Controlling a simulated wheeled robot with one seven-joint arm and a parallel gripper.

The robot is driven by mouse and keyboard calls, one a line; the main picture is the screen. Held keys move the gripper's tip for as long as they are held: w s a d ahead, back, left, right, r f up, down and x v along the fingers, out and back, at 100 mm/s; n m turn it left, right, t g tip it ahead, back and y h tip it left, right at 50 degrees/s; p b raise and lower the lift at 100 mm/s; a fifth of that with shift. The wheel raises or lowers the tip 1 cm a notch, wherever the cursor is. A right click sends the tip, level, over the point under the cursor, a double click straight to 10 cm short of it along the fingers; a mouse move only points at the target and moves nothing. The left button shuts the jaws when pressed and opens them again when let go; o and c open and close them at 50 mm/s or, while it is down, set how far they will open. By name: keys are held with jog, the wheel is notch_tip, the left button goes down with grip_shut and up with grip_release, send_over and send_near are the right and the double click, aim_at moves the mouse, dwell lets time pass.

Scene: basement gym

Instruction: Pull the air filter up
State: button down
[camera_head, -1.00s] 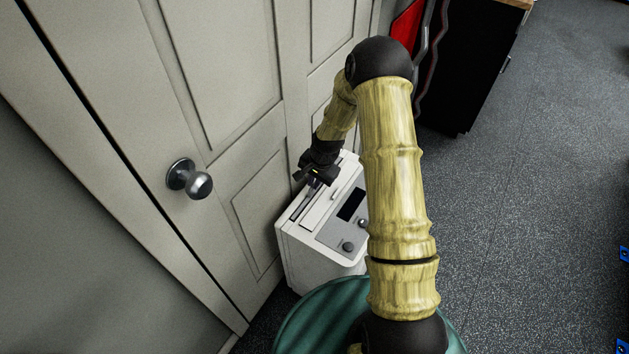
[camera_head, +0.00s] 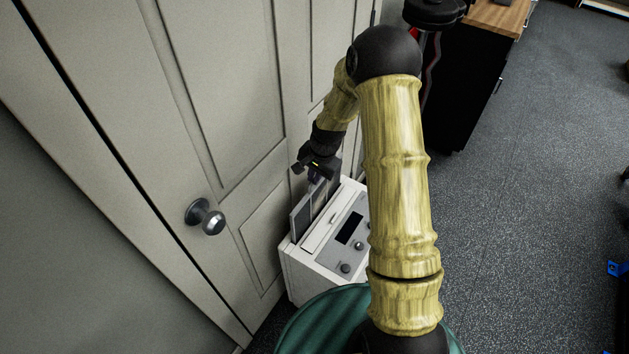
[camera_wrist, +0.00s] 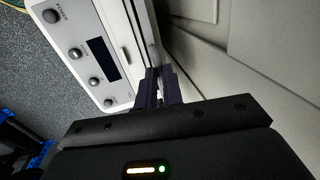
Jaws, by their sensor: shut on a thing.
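The air filter (camera_head: 302,217) is a thin grey panel that stands partly raised out of the slot in the top of a white machine (camera_head: 310,281). The machine has a dark display and several knobs and stands against the door. In the head view my gripper (camera_head: 314,178) is above the machine, shut on the filter's upper edge. In the wrist view the dark fingers (camera_wrist: 161,86) close at the slot side of the machine (camera_wrist: 99,12), beside its display. The filter's lower part is hidden inside the machine.
A pale panelled door (camera_head: 225,80) with a round metal knob (camera_head: 205,217) is close on the left. A black cabinet (camera_head: 466,85) with a wooden top stands at the back. The speckled grey floor (camera_head: 540,200) on the right is mostly clear.

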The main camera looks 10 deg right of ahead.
jog(key=shift+r+p, duration=0.65)
jog(key=shift+r, duration=1.15)
jog(key=c, duration=1.5)
grip_release()
jog(key=shift+f, duration=0.1)
jog(key=r, duration=0.5)
jog(key=s+d+r, duration=0.1)
jog(key=r, duration=0.5)
jog(key=s+d+r, duration=0.1)
jog(key=r, duration=0.5)
jog(key=shift+s+d+b, duration=0.2)
jog(key=shift+b, duration=0.1)
jog(key=shift+s+r, duration=0.1)
